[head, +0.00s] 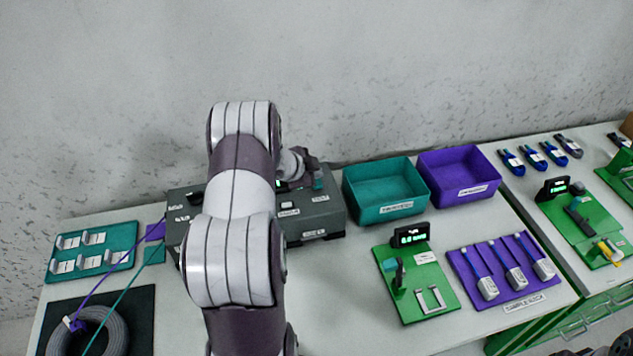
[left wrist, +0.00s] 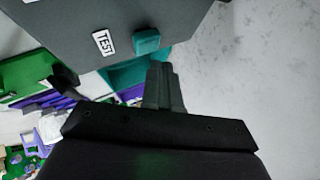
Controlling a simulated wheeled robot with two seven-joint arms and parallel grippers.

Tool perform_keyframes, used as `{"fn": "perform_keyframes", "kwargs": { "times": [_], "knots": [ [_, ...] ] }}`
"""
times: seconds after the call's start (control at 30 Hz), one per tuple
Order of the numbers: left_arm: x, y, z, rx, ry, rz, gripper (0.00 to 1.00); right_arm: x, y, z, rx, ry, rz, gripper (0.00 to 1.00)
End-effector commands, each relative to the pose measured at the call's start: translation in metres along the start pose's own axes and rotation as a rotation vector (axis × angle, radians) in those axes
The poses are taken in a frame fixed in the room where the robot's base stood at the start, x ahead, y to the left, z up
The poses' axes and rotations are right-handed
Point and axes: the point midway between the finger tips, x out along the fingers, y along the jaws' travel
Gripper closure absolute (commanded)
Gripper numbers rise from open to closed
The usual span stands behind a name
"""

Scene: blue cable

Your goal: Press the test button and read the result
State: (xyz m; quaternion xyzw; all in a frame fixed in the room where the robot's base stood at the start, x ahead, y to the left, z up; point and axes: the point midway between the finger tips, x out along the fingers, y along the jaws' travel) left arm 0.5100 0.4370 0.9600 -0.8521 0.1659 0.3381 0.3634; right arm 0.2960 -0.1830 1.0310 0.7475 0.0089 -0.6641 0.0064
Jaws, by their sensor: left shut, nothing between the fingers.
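The dark grey tester box (head: 322,222) stands at the back of the table, its left and middle partly hidden behind my left arm. A small green-lit spot (head: 279,184) shows beside the arm; I cannot read it. In the left wrist view the teal test button (left wrist: 146,41) stands out from the box next to a white TEST label (left wrist: 104,42). My left gripper (head: 316,176) is above the box's right part, shut and empty. Its fingers (left wrist: 162,88) show close to the button, with no clear contact visible. My right gripper is not in view.
Teal (head: 385,193) and purple (head: 459,176) bins stand right of the box. A green board (head: 433,279) with a small display and a purple sample mat (head: 470,271) lie in front. A teal rack (head: 92,252) and a cable coil (head: 88,335) are at left.

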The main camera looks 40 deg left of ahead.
Motion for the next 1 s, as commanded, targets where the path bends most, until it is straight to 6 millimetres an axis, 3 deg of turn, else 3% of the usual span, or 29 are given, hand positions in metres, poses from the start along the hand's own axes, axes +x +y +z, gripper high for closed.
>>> {"fn": "perform_keyframes", "kwargs": {
  "times": [1.0],
  "knots": [
    [0.0057, 0.0042, 0.0041, 0.001, 0.000, 0.000, 1.00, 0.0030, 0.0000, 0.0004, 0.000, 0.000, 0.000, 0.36]
  ]
}}
